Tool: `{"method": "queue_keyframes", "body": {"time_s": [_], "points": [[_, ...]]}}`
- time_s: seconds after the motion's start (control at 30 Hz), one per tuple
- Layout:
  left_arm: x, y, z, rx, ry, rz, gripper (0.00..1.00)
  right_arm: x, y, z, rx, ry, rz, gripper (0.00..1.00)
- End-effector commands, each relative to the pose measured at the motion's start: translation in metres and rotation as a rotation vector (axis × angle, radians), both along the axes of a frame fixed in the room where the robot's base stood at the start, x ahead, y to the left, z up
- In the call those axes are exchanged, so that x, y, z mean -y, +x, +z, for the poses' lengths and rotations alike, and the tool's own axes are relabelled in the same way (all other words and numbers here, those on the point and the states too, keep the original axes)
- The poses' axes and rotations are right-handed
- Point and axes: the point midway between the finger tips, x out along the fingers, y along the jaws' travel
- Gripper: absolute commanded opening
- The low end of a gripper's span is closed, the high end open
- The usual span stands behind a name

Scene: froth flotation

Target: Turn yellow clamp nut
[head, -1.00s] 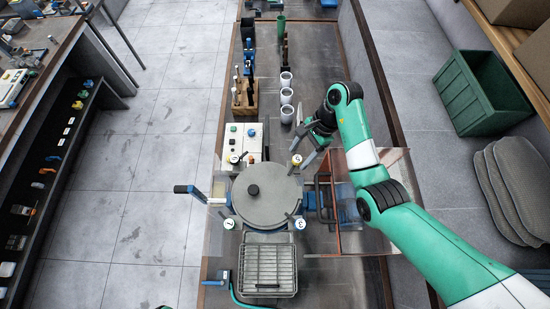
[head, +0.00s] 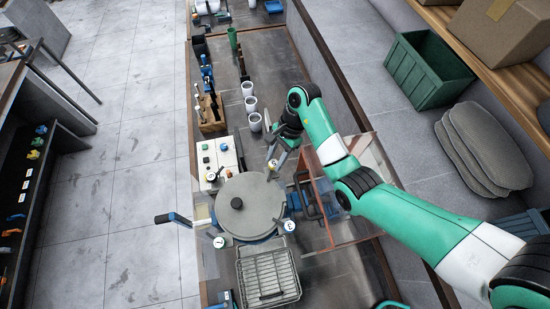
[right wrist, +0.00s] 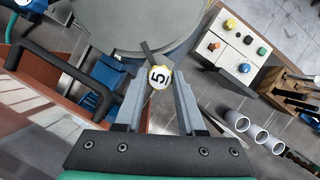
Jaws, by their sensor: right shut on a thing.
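A round grey lid (head: 250,207) with a black knob sits on the cell, with several numbered clamp nuts around its rim. The yellow clamp nut (right wrist: 160,76), with a white face marked 5 and a dark lever, lies between the fingertips of my right gripper (right wrist: 157,84) in the right wrist view. In the head view it is at the lid's upper right edge (head: 272,164), and my right gripper (head: 277,154) reaches it from above. That gripper is shut on the nut. My left gripper is not in view.
A white control box (head: 217,160) with coloured buttons stands up-left of the lid. White cups (head: 250,104) stand in a row beyond it. A clear-walled box (head: 335,205) with a red frame is at the right of the lid. A wire rack (head: 268,278) lies in front.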

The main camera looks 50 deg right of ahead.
Motion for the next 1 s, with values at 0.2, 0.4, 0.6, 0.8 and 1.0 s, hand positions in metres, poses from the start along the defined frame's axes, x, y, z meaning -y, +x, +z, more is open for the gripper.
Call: {"method": "queue_keyframes", "body": {"time_s": [0.2, 0.4, 0.6, 0.8, 1.0], "points": [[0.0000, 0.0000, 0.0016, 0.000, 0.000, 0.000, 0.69, -0.0008, -0.0015, 0.0000, 0.001, 0.002, -0.152, 0.00], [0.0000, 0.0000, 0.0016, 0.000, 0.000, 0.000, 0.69, -0.0009, -0.0013, 0.0003, 0.000, 0.002, -0.170, 0.00], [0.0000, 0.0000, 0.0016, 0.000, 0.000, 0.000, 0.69, -0.0008, -0.0013, 0.0002, 0.000, 0.002, -0.170, 0.58], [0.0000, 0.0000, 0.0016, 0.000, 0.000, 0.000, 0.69, -0.0005, -0.0011, 0.0001, 0.000, 0.002, -0.170, 0.69], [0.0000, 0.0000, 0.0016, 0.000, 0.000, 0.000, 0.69, -0.0027, 0.0007, 0.0018, 0.002, 0.002, -0.164, 0.69]]}}
